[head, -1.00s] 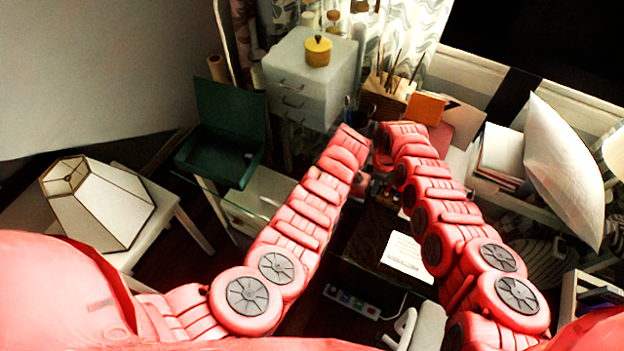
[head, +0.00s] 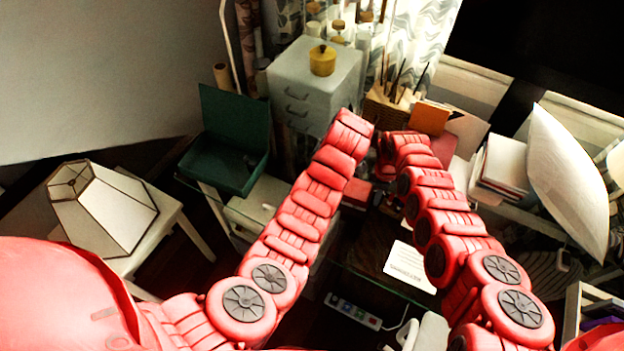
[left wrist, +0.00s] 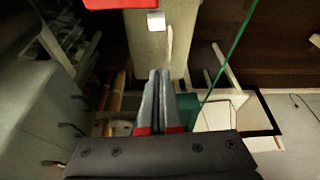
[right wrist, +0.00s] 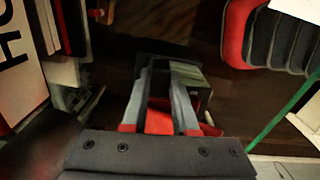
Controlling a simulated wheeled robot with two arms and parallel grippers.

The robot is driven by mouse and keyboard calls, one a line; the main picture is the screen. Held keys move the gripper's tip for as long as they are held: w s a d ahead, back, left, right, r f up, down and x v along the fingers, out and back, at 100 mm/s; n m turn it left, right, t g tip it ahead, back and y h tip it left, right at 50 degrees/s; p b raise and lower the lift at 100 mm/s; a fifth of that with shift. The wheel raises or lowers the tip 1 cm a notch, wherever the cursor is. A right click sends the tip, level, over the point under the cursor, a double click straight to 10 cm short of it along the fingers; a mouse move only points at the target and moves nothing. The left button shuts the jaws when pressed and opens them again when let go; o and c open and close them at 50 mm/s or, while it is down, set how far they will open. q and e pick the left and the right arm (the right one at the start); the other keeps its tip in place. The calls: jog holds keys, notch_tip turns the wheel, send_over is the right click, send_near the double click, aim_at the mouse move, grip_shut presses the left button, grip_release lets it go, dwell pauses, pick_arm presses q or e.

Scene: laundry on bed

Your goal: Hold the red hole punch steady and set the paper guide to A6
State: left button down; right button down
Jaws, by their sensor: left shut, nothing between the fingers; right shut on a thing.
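The red hole punch (head: 356,192) shows in the head view between my forearms, on the dark part of the desk. In the right wrist view its red body (right wrist: 159,121) shows between the fingers of my right gripper (right wrist: 160,72), which is shut on it. My left gripper (left wrist: 160,75) is shut and empty, apart from the punch, with the drawer unit below it. A red piece at the top of the left wrist view is cut off; I cannot tell what it is. The paper guide and its size marks cannot be made out.
A printed white sheet (head: 408,265) lies in front of the punch. A green open box (head: 228,160) stands left, a grey drawer cabinet (head: 318,80) behind, and a pen holder (head: 388,107) at the back. Books (head: 503,160) and a white pillow (head: 567,180) are on the right.

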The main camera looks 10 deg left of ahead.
pick_arm(q)
jog(key=shift+s+d+r, duration=0.1)
jog(key=shift+d+r, duration=0.05)
jog(key=shift+r, duration=0.4)
pick_arm(e)
jog(key=c, duration=0.6)
grip_release()
